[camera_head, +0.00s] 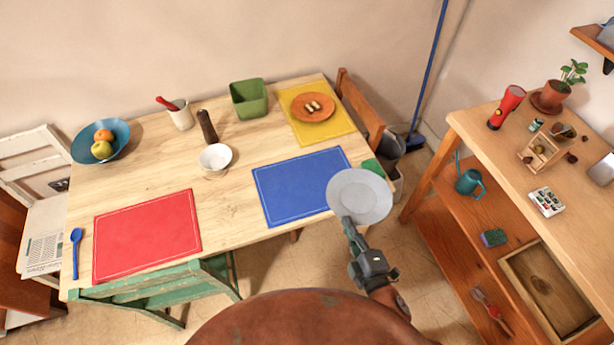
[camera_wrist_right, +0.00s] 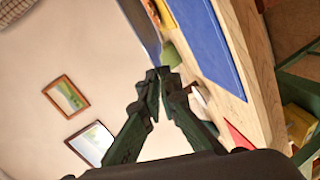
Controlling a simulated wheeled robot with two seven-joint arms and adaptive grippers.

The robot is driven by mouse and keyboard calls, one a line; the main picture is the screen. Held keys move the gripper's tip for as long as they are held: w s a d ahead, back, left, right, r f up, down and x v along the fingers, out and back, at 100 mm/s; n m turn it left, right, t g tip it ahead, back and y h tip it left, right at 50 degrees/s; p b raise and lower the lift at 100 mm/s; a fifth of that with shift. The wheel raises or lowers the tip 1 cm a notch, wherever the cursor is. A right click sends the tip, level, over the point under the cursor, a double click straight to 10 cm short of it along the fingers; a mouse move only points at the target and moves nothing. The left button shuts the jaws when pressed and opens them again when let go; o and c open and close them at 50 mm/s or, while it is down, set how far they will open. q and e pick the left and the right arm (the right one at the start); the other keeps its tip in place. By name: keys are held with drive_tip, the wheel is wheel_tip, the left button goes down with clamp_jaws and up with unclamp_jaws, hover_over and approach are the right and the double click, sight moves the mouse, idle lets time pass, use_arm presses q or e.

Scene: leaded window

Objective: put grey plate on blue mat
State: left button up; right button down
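The grey plate (camera_head: 360,196) is held up near the table's front right corner, just right of the blue mat (camera_head: 300,188). In the head view it covers part of the mat's right edge. My right gripper (camera_head: 347,222) is shut on the plate's near rim. In the right wrist view the plate (camera_wrist_right: 143,30) shows nearly edge-on, beyond the closed fingertips (camera_wrist_right: 160,78). The blue mat (camera_wrist_right: 205,45) lies flat and empty on the table beside it. My left gripper is in neither view.
The table (camera_head: 150,170) also bears an empty red mat (camera_head: 147,235), a yellow mat (camera_head: 338,128) with an orange plate (camera_head: 313,107), a white bowl (camera_head: 215,158) and a pepper mill (camera_head: 207,127). A wooden shelf unit (camera_head: 470,130) stands right.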

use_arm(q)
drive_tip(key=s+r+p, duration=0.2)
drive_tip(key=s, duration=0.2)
use_arm(e)
drive_tip(key=a+n+g+y, duration=0.2)
drive_tip(key=a+n+y, duration=0.25)
drive_tip(key=a, duration=0.55)
drive_tip(key=b, duration=0.4)
hover_over(305, 210)
drive_tip(key=s, duration=0.1)
drive_tip(key=shift+m, duration=0.25)
drive_tip(key=f, duration=0.7)
drive_tip(key=shift+s+d+f, duration=0.1)
drive_tip(key=shift+s+f, duration=0.1)
drive_tip(key=shift+f, duration=0.2)
drive_tip(key=shift+w+f, duration=0.5)
drive_tip(key=shift+f, duration=0.05)
drive_tip(key=f, duration=0.1)
drive_tip(key=f+b, duration=0.1)
drive_tip(key=f, duration=0.1)
drive_tip(key=shift+w+f, duration=0.2)
drive_tip(key=shift+f, duration=0.1)
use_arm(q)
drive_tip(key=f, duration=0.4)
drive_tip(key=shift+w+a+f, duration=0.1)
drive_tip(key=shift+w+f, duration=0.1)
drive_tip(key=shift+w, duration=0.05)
